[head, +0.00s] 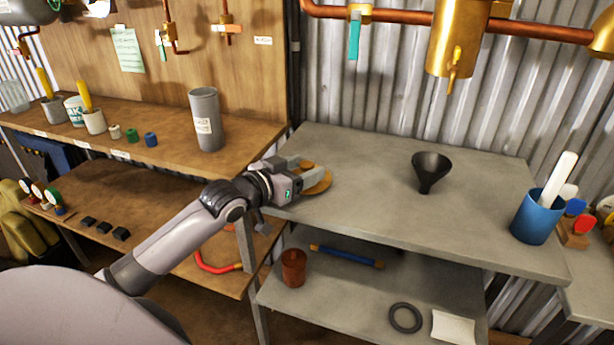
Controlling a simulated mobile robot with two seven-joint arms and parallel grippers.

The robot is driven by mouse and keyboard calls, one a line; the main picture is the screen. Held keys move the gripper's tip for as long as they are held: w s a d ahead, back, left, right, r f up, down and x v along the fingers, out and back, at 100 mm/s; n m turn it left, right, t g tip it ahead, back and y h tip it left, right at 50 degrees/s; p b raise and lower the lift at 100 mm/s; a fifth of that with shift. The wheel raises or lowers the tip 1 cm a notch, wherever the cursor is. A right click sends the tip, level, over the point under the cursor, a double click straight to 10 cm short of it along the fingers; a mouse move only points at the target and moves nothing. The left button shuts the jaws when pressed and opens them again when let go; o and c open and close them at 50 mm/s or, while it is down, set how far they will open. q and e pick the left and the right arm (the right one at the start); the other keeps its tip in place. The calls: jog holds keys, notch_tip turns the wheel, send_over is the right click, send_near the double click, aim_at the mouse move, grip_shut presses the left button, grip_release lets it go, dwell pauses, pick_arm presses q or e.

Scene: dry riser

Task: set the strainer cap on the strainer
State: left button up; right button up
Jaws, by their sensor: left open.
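A round brass-coloured piece (320,184), which looks like the strainer cap, is at the left end of the grey worktop. My left gripper (304,177) is open right at it, with its fingers covering part of the piece. I cannot tell whether the fingers touch it. A large brass body (458,38) with a small tap below it hangs on the copper pipe at the top right. It may be the strainer, but I cannot tell for certain; its top is cut off. My right gripper is out of view.
A black funnel (431,170) stands mid-worktop and a blue cup (536,217) holds tools at its right end. A grey cylinder (206,119) stands on the wooden bench to the left. The grey worktop (360,180) is clear between the brass piece and the funnel.

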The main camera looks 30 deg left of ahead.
pick_arm(q)
jog(key=shift+w+d+f, duration=0.1)
jog(key=shift+w+d, duration=0.05)
jog(key=shift+w, duration=0.55)
grip_shut()
